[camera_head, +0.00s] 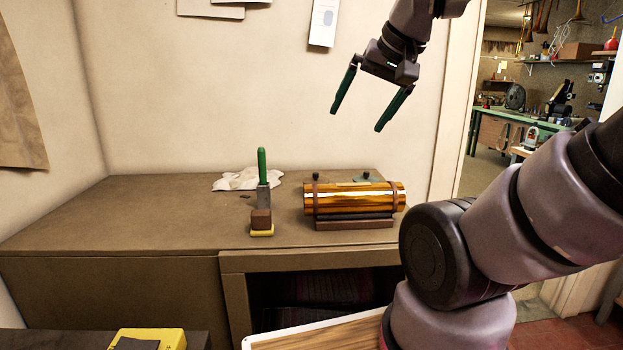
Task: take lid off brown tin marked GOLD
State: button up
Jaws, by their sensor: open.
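My gripper (356,121) is open and empty, with two green fingers pointing down. It hangs high in front of the wall, above the brown bench top and well clear of everything on it. I cannot make out a tin marked GOLD or its lid in this view.
A shiny brass cylinder (350,199) lies strapped on a dark cradle. A yellow box (148,339) is at the lower left. The bench top's left side is clear. A doorway opens at right.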

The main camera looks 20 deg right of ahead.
aim_at(315, 178)
jog(key=z, duration=0.15)
jog(key=l+u, duration=0.3)
jog(key=l, duration=0.3)
jog(key=k+u, duration=0.25)
jog(key=k+j+u, duration=0.3)
jog(key=k, duration=0.15)
jog(key=l+u, duration=0.3)
jog(key=l, duration=0.2)
jog(key=k+l+u, duration=0.1)
jog(key=l+u, duration=0.25)
jog(key=l, duration=0.2)
jog(key=k+l+u, duration=0.1)
jog(key=l+u, duration=0.2)
jog(key=l, duration=0.2)
jog(key=k+l, duration=0.15)
jog(key=l, duration=0.3)
jog(key=k+l, duration=0.1)
jog(key=l, duration=0.3)
jog(key=k+l, duration=0.15)
jog(key=l, duration=0.3)
jog(key=k+l, duration=0.1)
jog(key=l, duration=0.35)
jog(key=k+l, duration=0.15)
jog(key=l, duration=0.3)
